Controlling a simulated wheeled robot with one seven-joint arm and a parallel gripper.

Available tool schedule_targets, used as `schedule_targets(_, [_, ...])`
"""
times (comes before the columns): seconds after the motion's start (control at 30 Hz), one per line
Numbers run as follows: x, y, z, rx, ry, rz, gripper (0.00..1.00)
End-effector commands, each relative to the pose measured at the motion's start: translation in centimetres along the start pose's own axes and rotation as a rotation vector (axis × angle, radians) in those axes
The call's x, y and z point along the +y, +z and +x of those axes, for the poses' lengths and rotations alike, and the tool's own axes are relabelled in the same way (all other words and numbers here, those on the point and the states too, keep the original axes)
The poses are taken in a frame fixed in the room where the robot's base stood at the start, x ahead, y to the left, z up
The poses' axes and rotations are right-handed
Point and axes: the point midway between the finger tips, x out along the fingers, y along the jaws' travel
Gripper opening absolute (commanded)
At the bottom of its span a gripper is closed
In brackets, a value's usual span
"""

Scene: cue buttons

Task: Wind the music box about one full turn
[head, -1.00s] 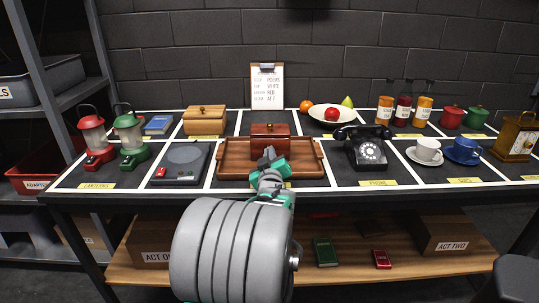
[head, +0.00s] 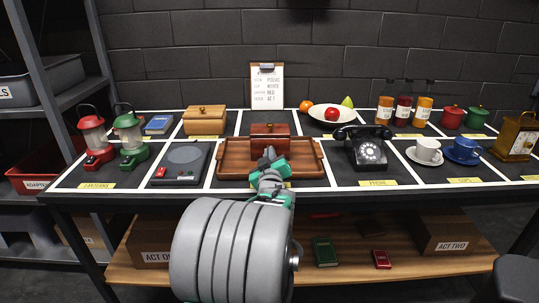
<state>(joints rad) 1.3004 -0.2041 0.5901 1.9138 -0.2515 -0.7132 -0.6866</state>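A dark red-brown box with a small knob on its lid (head: 269,130), which looks like the music box, sits on a wooden tray (head: 233,163) in the middle of the table. My gripper (head: 268,160) is at the front of this box, over the tray. My arm and wrist hide the fingertips and the lower front of the box. I cannot tell whether the fingers are open or shut, or whether they touch a winding key. No key shows.
A black telephone (head: 366,150) stands close on the right, with cups (head: 427,150) beyond. A clipboard (head: 267,85) leans behind. The table's front strip is mostly clear.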

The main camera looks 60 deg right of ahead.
Motion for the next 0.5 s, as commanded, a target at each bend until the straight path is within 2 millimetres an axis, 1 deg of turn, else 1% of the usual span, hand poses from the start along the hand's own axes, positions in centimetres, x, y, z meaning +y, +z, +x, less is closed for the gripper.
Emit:
schedule_targets(0.27, [0.02,0.12,0.00,0.000,0.001,0.038,0.00])
schedule_targets(0.5, [0.00,0.26,0.03,0.000,0.001,0.166,0.00])
